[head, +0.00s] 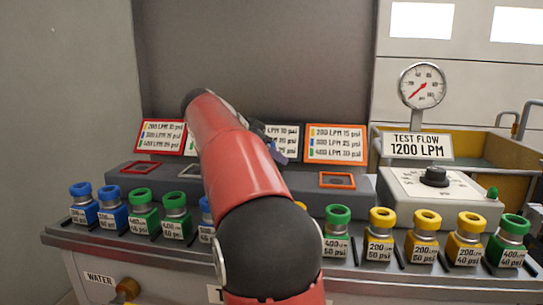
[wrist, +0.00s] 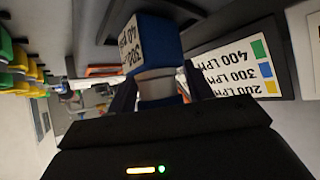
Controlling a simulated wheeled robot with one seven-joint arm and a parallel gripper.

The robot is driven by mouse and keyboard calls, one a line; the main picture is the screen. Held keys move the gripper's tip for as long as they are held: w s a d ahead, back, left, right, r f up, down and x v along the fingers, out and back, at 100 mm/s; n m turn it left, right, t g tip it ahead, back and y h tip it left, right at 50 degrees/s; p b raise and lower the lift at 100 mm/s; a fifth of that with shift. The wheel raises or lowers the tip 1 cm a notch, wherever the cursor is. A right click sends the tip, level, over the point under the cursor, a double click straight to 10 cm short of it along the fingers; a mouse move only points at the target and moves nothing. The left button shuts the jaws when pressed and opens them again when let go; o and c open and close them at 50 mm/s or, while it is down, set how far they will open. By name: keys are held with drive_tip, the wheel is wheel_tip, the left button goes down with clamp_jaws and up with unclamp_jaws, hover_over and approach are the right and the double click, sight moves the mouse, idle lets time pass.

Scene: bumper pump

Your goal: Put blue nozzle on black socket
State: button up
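A blue nozzle (wrist: 158,45) with a white label reading 300 LPM and 40 psi is held between the two fingers of my gripper (wrist: 160,92) in the wrist view. In the head view a bit of the blue nozzle (head: 281,156) shows just right of my red arm, in front of the black-framed sign (head: 284,138). My gripper is mostly hidden there behind my arm. The black-framed sign also fills the right of the wrist view (wrist: 236,62). The black socket is not visible in the head view; my arm covers that part of the grey ledge.
A red-framed socket (head: 138,168), a pale-framed socket (head: 190,171) and an orange-framed socket (head: 337,180) lie on the ledge (head: 375,205). Blue, green and yellow nozzles stand along the front shelf. A control box with a black knob (head: 434,177) and a gauge (head: 422,86) are right.

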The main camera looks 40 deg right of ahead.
drive_tip(key=shift+o, duration=0.9)
drive_tip(key=s+p+v, duration=0.1)
drive_tip(key=v, duration=1.1)
drive_tip(key=shift+w, duration=0.45)
